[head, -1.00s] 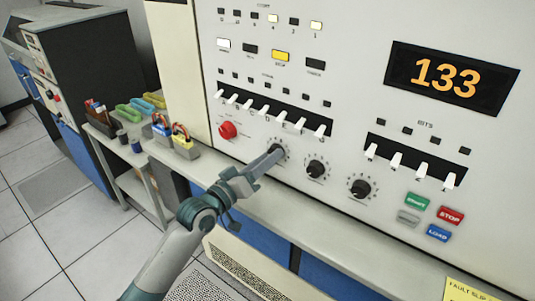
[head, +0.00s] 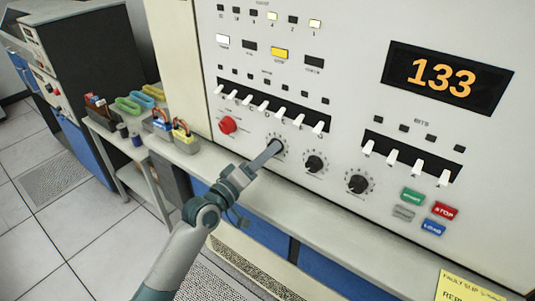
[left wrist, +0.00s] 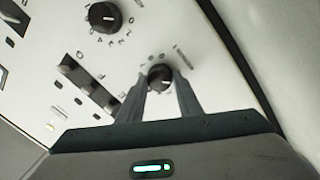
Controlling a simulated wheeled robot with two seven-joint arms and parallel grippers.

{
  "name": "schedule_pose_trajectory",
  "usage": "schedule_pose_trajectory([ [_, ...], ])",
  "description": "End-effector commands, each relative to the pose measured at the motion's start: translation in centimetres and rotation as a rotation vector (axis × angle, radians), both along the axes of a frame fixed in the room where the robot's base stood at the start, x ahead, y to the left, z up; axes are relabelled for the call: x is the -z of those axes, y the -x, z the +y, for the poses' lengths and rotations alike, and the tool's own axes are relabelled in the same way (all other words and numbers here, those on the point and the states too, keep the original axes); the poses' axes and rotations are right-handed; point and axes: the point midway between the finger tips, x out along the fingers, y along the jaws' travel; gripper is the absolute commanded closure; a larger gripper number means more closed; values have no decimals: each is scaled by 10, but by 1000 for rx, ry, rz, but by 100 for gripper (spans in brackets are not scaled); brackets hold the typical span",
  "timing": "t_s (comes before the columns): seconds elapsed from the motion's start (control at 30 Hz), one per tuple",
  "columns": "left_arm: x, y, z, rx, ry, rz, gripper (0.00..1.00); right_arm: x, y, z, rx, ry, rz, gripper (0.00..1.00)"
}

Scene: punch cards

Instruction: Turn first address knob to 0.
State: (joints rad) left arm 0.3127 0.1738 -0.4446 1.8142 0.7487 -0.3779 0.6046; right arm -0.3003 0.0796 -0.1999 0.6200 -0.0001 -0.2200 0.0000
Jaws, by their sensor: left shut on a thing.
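The first address knob (left wrist: 161,77) is black and round with a pale pointer mark. It is the leftmost of three on the white panel. In the left wrist view it sits between the two fingers of my left gripper (left wrist: 160,88), which is shut on it. In the head view my left gripper (head: 274,147) reaches up to the panel and hides most of this knob. The middle knob (head: 314,164) and the right knob (head: 358,185) are free. The digit the first knob points at is too small to read. My right gripper is not in view.
A red button (head: 228,125) is left of the knobs. A row of white toggle switches (head: 263,105) is above them. A grey ledge (head: 330,228) runs below the panel. The display (head: 443,77) reads 133. Coloured buttons (head: 411,196) are at the lower right.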

Motion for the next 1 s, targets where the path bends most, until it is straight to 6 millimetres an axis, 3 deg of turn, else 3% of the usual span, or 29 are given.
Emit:
schedule_pose_trajectory([
  [0.03, 0, 0, 0, 1, 2, 1, 90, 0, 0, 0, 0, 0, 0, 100],
  [0.07, 0, 0, 0, 1, 2, 1, 61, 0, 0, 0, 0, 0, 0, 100],
  [0.1, 0, 0, 0, 1, 1, 0, 51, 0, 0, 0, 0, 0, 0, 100],
  [0.13, 0, 0, 0, 1, 1, 0, 49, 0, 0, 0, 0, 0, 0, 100],
  [0.63, 3, 7, 6, 0, -1, -1, 49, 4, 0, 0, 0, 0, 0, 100],
  [1.0, 11, 51, 41, 0, -2, 0, 49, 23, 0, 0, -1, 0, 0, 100],
])
